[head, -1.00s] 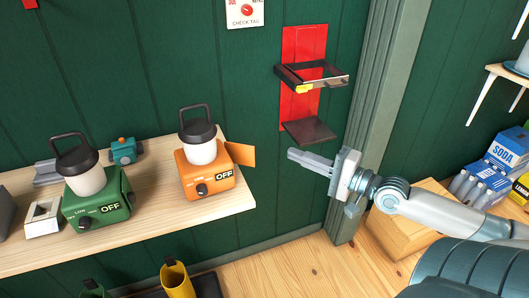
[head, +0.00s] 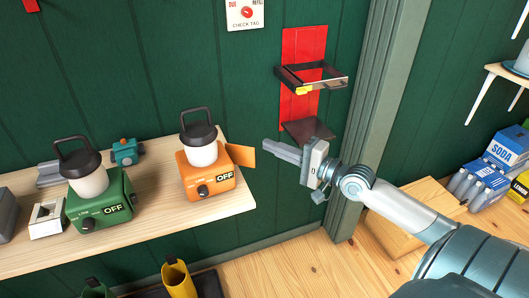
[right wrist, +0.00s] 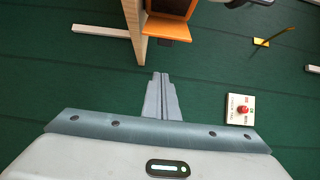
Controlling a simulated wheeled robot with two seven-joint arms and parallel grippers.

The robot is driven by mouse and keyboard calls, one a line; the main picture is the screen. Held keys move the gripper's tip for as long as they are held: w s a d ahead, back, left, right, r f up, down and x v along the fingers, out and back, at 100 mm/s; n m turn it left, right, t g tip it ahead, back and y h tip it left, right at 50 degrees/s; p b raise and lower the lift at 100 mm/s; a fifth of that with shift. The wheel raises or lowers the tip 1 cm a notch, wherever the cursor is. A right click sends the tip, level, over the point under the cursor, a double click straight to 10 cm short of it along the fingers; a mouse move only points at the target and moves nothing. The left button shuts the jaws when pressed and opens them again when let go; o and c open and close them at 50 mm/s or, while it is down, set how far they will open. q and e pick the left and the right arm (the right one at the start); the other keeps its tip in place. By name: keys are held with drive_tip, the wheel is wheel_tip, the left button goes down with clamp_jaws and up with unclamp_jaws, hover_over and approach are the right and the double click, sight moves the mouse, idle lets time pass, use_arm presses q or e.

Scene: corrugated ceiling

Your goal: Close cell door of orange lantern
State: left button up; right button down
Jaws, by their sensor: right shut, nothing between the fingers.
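The orange lantern (head: 208,178) stands upright on the wooden shelf in the head view, with a black handle, white globe and a label reading OFF. Its orange cell door (head: 241,155) stands open, sticking out from the lantern's right side. In the right wrist view the door (right wrist: 167,28) shows at the top, beyond my fingertips, below the dark opening in the orange body (right wrist: 172,6). My right gripper (head: 266,147) is shut and empty, to the right of the door and apart from it. The right wrist view shows its closed fingers (right wrist: 160,76). My left gripper is not in view.
A green lantern (head: 100,195) stands left on the shelf (head: 160,221), with a small teal object (head: 125,151) behind it. A red wall panel (head: 303,50) with a metal bracket is behind my right gripper. A green post (head: 375,110) stands right. Yellow boot-like object (head: 178,280) below.

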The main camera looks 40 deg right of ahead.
sight(241, 154)
drive_tip(key=shift+s+a+p, duration=0.25)
drive_tip(key=shift+a+p, duration=0.15)
drive_tip(key=shift+a, duration=0.55)
drive_tip(key=shift+s+a+p, duration=0.2)
drive_tip(key=shift+a+p, duration=0.2)
drive_tip(key=shift+a, duration=0.5)
